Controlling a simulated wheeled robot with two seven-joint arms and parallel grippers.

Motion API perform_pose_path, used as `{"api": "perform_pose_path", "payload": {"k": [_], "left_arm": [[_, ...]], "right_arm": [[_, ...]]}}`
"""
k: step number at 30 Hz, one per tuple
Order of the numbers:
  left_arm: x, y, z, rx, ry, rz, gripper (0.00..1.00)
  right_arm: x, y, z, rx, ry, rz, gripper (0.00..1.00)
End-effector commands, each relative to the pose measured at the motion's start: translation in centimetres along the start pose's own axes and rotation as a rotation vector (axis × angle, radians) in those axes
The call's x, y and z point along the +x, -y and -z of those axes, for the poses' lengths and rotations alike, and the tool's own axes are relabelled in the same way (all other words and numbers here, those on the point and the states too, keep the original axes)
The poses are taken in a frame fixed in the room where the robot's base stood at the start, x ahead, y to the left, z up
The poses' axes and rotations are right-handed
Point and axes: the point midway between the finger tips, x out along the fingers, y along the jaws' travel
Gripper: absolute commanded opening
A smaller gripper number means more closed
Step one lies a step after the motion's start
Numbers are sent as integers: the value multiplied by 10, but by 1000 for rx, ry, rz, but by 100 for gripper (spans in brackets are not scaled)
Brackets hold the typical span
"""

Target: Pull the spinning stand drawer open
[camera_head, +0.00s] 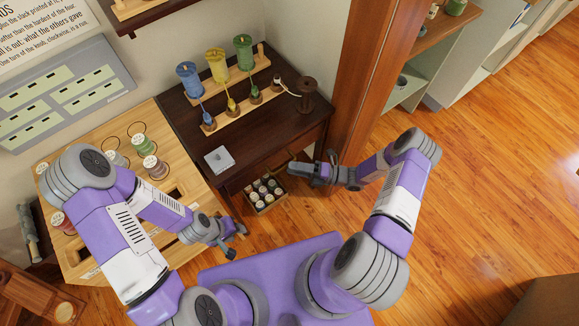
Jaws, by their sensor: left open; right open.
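The dark brown spinning stand (262,135) stands against the wall at the upper middle. Its drawer (274,206) is a light wooden box that sticks out from the front, with several pale and dark spools inside. My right gripper (305,172) is at the stand's front, just right of the drawer, pointing left. Its fingers overlap the stand's edge in this view, and I cannot tell whether they touch anything. My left gripper (237,240) is open and empty, below and left of the drawer, near the light table's corner. I cannot make out the drawer's handle.
Blue (188,77), yellow (217,66) and green (243,52) spools stand on wooden racks on the stand. A grey block (219,159) lies there too. A light wooden table (181,255) adjoins left. A wooden post (367,70) rises right; open floor (490,190) lies beyond.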

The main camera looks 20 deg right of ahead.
Motion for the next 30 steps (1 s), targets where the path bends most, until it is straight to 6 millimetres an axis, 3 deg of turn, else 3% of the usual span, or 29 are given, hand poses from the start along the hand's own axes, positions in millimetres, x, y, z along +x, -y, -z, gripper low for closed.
{"api": "perform_pose_path", "payload": {"k": [6,14,23,30], "left_arm": [[2,1,0,0,0,0,43],[2,1,0,0,0,0,43],[2,1,0,0,0,0,43],[2,1,0,0,0,0,43]], "right_arm": [[21,0,0,-2,-2,0,40],[23,0,0,-2,-2,1,40],[23,0,0,-2,-2,1,0],[23,0,0,-3,-2,1,0]]}}
